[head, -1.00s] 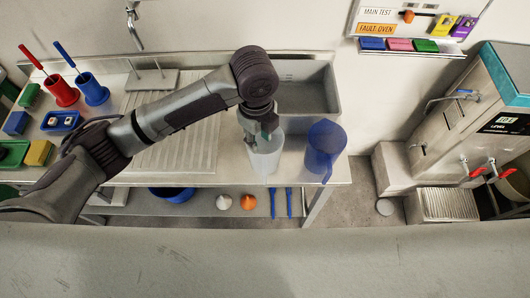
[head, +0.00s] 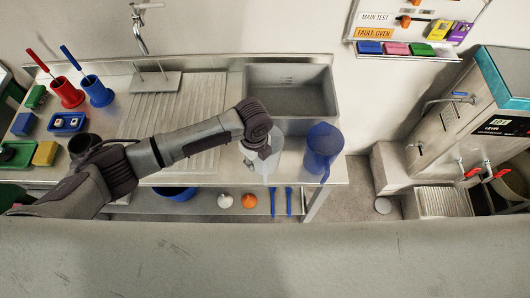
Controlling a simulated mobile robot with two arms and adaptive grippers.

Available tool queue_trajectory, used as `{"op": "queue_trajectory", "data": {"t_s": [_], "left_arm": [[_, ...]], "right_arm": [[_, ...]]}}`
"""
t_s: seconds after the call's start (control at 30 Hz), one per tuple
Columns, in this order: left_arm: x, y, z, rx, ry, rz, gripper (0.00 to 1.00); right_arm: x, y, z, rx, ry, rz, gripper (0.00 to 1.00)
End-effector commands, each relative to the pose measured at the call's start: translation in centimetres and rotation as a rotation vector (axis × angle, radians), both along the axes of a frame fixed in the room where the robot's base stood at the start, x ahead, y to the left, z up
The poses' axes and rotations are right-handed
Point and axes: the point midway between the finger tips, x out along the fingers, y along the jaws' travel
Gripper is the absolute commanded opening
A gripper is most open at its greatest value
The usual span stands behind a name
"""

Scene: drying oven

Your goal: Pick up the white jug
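The white jug (head: 275,155) is a pale, translucent vessel standing on the front of the steel sink counter, just left of a blue jug (head: 323,148). My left arm reaches in from the left, and its wrist covers part of the white jug. My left gripper (head: 252,163) is low at the jug's left side. Its fingers are mostly hidden under the wrist, so whether they touch or grip the jug does not show. My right gripper is not in view.
The sink basin (head: 291,92) lies behind the jugs. Red (head: 67,93) and blue (head: 98,91) holders and several small coloured blocks stand at the counter's left. A lower shelf (head: 232,203) holds a white and an orange cone. Metal equipment (head: 470,125) stands right.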

Motion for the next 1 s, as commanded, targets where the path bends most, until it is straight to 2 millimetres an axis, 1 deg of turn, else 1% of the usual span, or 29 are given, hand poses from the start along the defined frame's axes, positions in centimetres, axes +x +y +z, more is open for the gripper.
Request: {"op": "queue_trajectory", "data": {"t_s": [0.03,0.13,0.33,0.37,0.5,0.57,1.0], "left_arm": [[-0.11,-0.06,-0.53,0.000,0.003,0.000,0.35],[-0.06,-0.04,-1.18,-0.001,0.001,-0.001,0.35],[-0.03,-0.05,-1.34,-0.002,-0.001,-0.002,0.35],[-0.04,-0.05,-1.33,-0.001,0.000,-0.002,0.34],[-0.03,-0.05,-1.31,-0.001,0.000,-0.001,0.10],[-0.03,-0.05,-1.31,-0.001,0.000,-0.001,0.00],[-0.15,-0.03,-1.34,-0.001,0.002,-0.002,0.00]], "right_arm": [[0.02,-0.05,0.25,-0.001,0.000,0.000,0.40],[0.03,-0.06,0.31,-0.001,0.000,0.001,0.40],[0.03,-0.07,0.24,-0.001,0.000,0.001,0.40],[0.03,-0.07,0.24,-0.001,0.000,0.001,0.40],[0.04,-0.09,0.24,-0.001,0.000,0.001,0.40],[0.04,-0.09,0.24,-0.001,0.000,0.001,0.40],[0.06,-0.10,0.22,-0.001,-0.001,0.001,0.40]]}}
